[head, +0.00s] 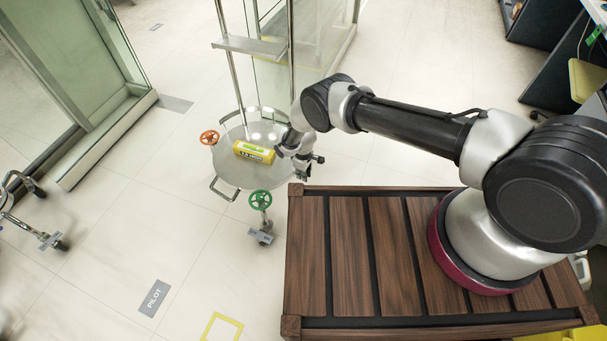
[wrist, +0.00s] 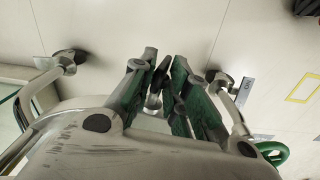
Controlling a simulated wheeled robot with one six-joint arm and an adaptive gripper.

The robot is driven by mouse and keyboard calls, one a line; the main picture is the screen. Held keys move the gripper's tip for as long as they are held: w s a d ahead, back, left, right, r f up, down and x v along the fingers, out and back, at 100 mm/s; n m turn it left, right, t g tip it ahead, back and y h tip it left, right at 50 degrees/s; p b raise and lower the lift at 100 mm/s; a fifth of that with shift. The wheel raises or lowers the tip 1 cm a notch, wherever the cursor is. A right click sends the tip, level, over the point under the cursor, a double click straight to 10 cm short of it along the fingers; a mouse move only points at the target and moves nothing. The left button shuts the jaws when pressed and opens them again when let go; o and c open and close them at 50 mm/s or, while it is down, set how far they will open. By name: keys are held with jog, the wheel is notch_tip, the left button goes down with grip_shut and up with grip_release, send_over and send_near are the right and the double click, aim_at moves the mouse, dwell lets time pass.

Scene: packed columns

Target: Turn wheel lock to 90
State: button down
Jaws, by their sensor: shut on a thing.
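My gripper (head: 297,150) is at the right side of a round metal cart, in the head view. In the wrist view my gripper (wrist: 158,78) has its two fingers close together, with green surfaces along their inner sides. A small metal and dark part, which I take to be the wheel lock (wrist: 154,100), shows between them, mostly hidden. A green handwheel (head: 260,200) stands at the cart's front edge and shows at the lower right of the wrist view (wrist: 272,152). An orange handwheel (head: 209,138) is at the cart's left. The lock's angle cannot be read.
The cart's round tray (head: 232,172) carries a yellow cylinder (head: 254,152) lying on its side. A caster (head: 261,236) shows below the green handwheel. A glass-walled frame (head: 320,40) stands behind the cart.

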jog(key=shift+d, duration=0.1)
jog(key=c, duration=1)
grip_release()
jog(key=shift+o, duration=0.2)
notch_tip(320, 180, up, 12)
jog(key=shift+c, duration=0.2)
